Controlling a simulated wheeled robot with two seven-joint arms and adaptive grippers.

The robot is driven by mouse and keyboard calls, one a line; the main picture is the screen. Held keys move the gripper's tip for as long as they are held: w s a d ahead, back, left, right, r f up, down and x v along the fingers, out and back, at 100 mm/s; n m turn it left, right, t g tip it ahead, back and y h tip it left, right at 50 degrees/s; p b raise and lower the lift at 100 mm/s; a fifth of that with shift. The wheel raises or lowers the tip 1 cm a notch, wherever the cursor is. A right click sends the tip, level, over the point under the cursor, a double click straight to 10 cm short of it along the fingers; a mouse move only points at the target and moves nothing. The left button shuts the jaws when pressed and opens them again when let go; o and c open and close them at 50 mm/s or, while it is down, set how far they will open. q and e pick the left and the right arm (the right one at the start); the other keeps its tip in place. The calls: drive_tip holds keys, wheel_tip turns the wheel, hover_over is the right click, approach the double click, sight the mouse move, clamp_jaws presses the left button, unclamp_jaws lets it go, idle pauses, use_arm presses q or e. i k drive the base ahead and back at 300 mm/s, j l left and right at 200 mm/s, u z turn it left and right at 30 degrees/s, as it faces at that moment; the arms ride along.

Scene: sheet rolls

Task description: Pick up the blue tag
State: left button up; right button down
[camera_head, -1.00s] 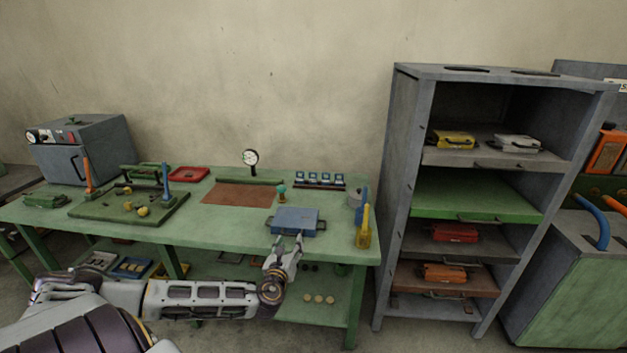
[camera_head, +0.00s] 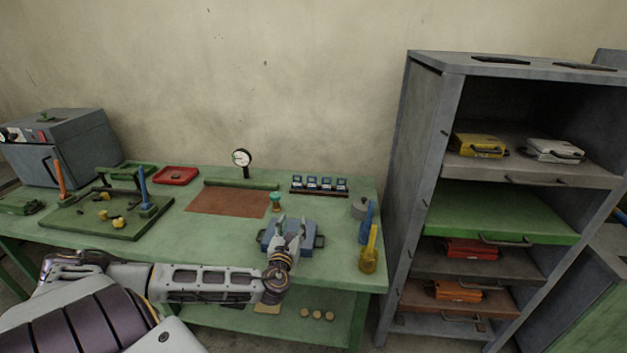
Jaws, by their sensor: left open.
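My left gripper (camera_head: 290,222) is open and empty, with its fingers spread over the flat blue case with side handles (camera_head: 311,241) near the table's front edge. It hides the middle of the case; I cannot tell whether they touch. No piece is clearly marked as the blue tag. Small blue-faced pieces (camera_head: 326,184) stand in a dark rack at the back. My right gripper is not in view.
The green table (camera_head: 340,270) has a teal-topped stamp (camera_head: 275,201), a dial gauge (camera_head: 241,160), a brown mat (camera_head: 228,201) and a grey round tin (camera_head: 360,208). A grey shelf cabinet (camera_head: 424,150) stands close on the right.

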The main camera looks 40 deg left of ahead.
sight(312, 185)
drive_tip(key=i+j, duration=0.85)
drive_tip(key=i, duration=0.2)
